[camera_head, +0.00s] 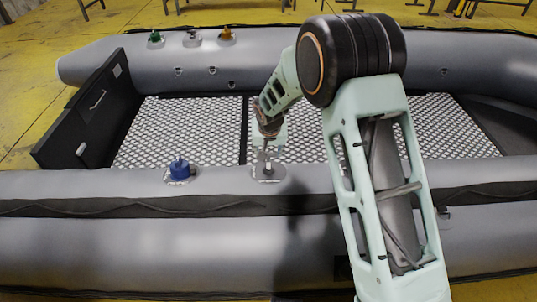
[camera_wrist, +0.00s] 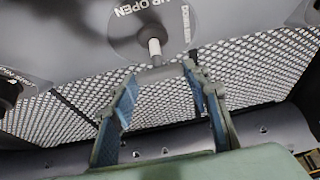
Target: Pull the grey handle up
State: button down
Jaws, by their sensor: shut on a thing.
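The grey handle (camera_head: 268,169) stands on the top of the boat's near tube, on a round grey base. In the wrist view the handle (camera_wrist: 155,50) is a pale stem with a grey crossbar at its end. Its base plate (camera_wrist: 128,38) bears the word "OPEN". My gripper (camera_head: 267,150) is directly above the base, with its fingers pointing down. In the wrist view the two blue-padded fingers close on the crossbar from either side. My gripper hides part of the handle in the head view.
A blue knob (camera_head: 180,171) sits left of the handle on the same tube. Green (camera_head: 154,37), grey (camera_head: 192,39) and orange (camera_head: 227,35) fittings sit on the far tube. A black transom board (camera_head: 90,105) stands at the left. The patterned floor (camera_head: 190,130) is clear.

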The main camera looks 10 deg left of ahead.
jog(key=c, duration=1.1)
grip_release()
jog(key=shift+r, duration=0.2)
jog(key=shift+r, duration=0.15)
jog(key=v, duration=1.1)
jog(key=shift+s+r, duration=0.2)
jog(key=shift+r, duration=0.15)
